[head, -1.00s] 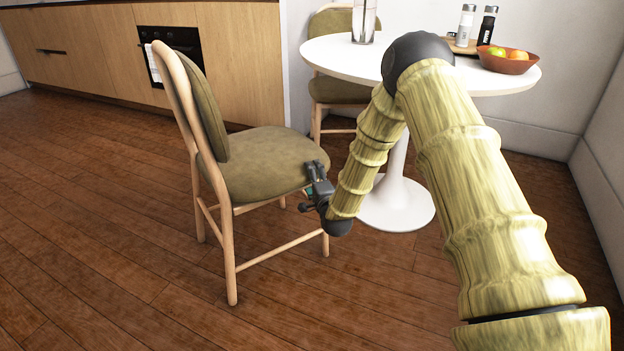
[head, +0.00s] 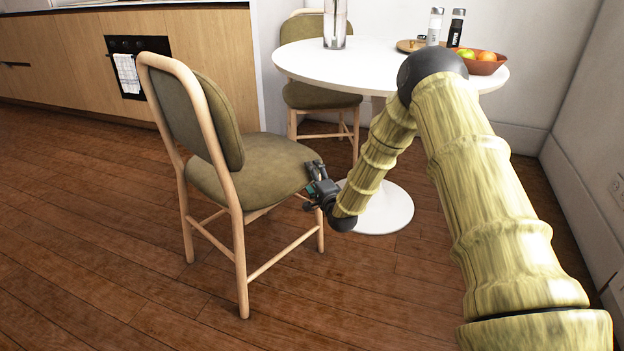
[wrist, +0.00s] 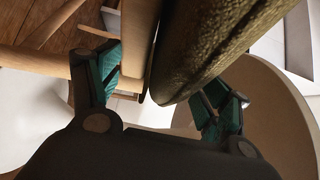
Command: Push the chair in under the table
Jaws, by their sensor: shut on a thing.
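The chair (head: 262,168) has a light wood frame and an olive padded seat and back. It stands upright on the floor, its seat front towards the round white table (head: 300,65), just short of the table's near left side. My gripper (head: 314,178) is shut on the front right edge of the chair's seat. In the wrist view, the fingers of my gripper (wrist: 163,92) lie on either side of the seat edge (wrist: 200,50). My arm hides part of the table and its pedestal.
A second olive chair (head: 322,95) stands behind the table. Cabinets with an oven (head: 140,65) line the back left. The left floor is clear.

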